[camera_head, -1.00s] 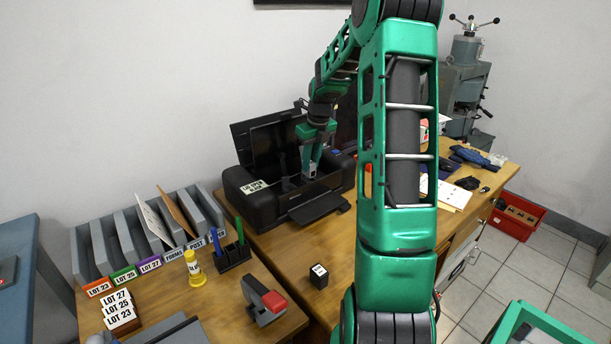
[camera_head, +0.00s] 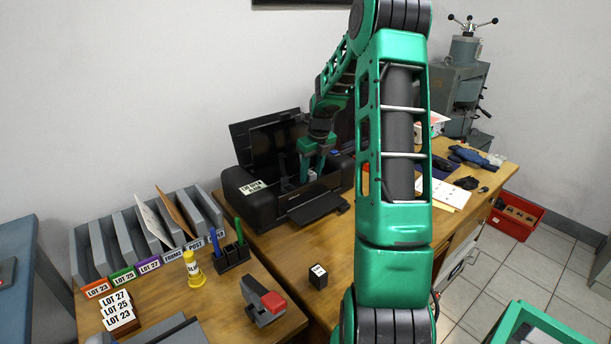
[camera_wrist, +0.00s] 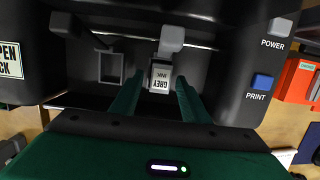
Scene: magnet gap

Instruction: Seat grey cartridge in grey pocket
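The grey cartridge (camera_wrist: 160,78), with a white "GREY INK" label, stands inside the open black printer (camera_head: 262,208). It sits below a raised grey tab (camera_wrist: 171,38) in the wrist view. A grey-rimmed empty pocket (camera_wrist: 110,68) is to its left. The cartridge hides whatever is beneath it, so I cannot tell how deep it sits. My gripper (camera_wrist: 160,84) is open, with one green finger on each side of the cartridge and a gap at each side. In the head view my gripper (camera_head: 312,172) reaches down into the printer.
POWER (camera_wrist: 280,27) and PRINT (camera_wrist: 262,81) buttons are to the right.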

